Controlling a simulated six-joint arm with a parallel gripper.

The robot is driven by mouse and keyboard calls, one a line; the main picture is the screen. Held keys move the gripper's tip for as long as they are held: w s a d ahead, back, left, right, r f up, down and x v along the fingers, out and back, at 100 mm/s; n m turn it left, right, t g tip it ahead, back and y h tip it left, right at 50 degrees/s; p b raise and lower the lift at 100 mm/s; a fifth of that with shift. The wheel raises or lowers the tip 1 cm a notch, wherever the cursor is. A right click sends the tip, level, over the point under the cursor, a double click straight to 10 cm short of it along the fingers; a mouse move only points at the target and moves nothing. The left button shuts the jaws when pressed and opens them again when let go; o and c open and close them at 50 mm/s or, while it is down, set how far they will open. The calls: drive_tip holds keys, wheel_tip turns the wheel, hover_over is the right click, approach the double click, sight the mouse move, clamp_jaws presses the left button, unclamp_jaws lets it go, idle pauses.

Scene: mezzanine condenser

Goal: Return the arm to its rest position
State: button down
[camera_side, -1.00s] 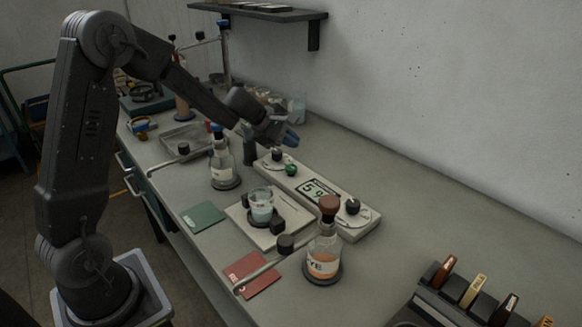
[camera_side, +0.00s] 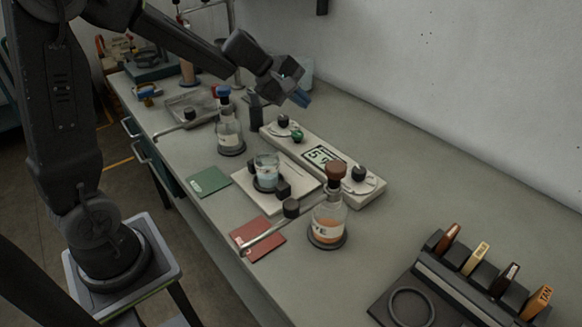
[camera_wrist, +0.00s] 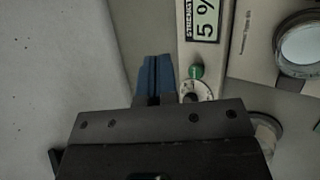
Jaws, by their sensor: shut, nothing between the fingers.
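My gripper (camera_side: 301,97) is shut and empty, its blue fingertips above the bench behind the far end of the control box (camera_side: 352,168). In the wrist view the blue fingers of my gripper (camera_wrist: 155,75) lie side by side, beside the green button (camera_wrist: 196,71) of the box in the picture. The box shows a display (camera_side: 322,159) with a "5" and "%".
A blue-capped flask (camera_side: 229,130), a beaker (camera_side: 266,171) on a pale plate and an orange-filled flask (camera_side: 328,222) stand on the bench. Green (camera_side: 208,181) and red (camera_side: 270,243) cards lie near its edge. A rack (camera_side: 455,295) is at lower right. The bench by the wall is clear.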

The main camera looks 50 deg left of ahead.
drive_tip(key=s+d+r+m+g, duration=0.1)
drive_tip(key=s+d+r+m, duration=0.25)
drive_tip(key=s, duration=0.25)
drive_tip(key=s+d+r+m+g, duration=0.1)
drive_tip(key=s+d+r+m, duration=0.1)
drive_tip(key=s+d+m, duration=0.3)
drive_tip(key=s+a+f+m+y, duration=0.1)
drive_tip(key=s+m+y, duration=0.3)
drive_tip(key=s+m, duration=0.4)
drive_tip(key=s+a, duration=0.1)
drive_tip(key=s, duration=0.6)
drive_tip(key=shift+s+f+m+y, duration=0.2)
drive_tip(key=shift+f+m+y, duration=0.1)
drive_tip(key=shift+m, duration=0.05)
